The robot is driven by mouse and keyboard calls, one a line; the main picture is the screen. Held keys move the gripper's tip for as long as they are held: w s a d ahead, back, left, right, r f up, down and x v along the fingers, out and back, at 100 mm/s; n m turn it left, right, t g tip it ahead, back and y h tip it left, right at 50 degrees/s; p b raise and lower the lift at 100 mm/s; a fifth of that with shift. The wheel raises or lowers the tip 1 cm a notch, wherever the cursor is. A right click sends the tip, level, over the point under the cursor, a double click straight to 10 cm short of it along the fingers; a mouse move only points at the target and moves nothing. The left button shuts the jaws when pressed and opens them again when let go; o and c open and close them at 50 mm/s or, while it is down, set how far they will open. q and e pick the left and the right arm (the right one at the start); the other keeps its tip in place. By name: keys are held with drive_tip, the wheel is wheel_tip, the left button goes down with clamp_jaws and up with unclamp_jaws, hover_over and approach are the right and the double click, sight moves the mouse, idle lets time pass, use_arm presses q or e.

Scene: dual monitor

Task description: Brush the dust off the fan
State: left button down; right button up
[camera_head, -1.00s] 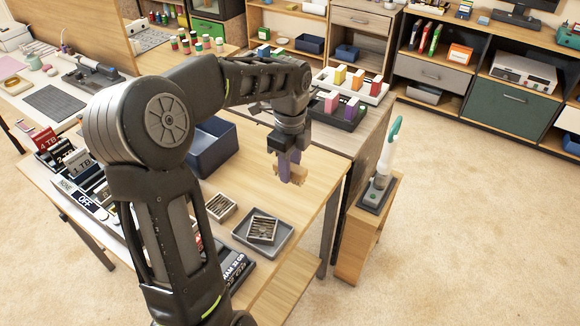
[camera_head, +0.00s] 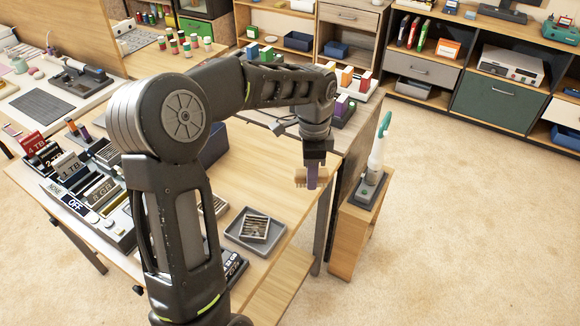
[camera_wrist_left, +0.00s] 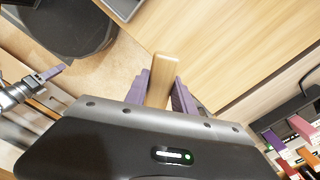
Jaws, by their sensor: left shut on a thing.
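My left gripper (camera_head: 313,180) is shut on a small brush (camera_head: 300,179) with a light wooden handle; it hangs in the air over the table's right end. In the left wrist view the handle (camera_wrist_left: 160,80) stands between the purple fingers. A square fan (camera_head: 255,228) with a slatted face lies in a grey tray (camera_head: 237,243) on the table, below and left of the brush, apart from it. What looks like my right gripper (camera_wrist_left: 52,73) shows at the left of the left wrist view, too small to tell its jaws.
A second slatted square part (camera_head: 216,206) is partly hidden behind my left arm. A blue bin (camera_head: 214,146) stands behind it. Labelled parts (camera_head: 75,168) crowd the table's left. A white bottle-like tool (camera_head: 376,160) stands on a small stand to the right. The table near the tray is mostly clear.

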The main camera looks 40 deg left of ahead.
use_arm(q)
drive_tip(key=w+d+f+n, duration=0.1)
drive_tip(key=d+n, duration=0.4)
drive_tip(key=d, duration=0.1)
drive_tip(key=w+d+f+n, duration=0.1)
drive_tip(key=w+d+n, duration=0.1)
drive_tip(key=d+n, duration=0.3)
drive_tip(key=shift+w+d+f+n, duration=0.15)
drive_tip(key=shift+d+f+n, duration=0.2)
drive_tip(key=shift+d, duration=0.3)
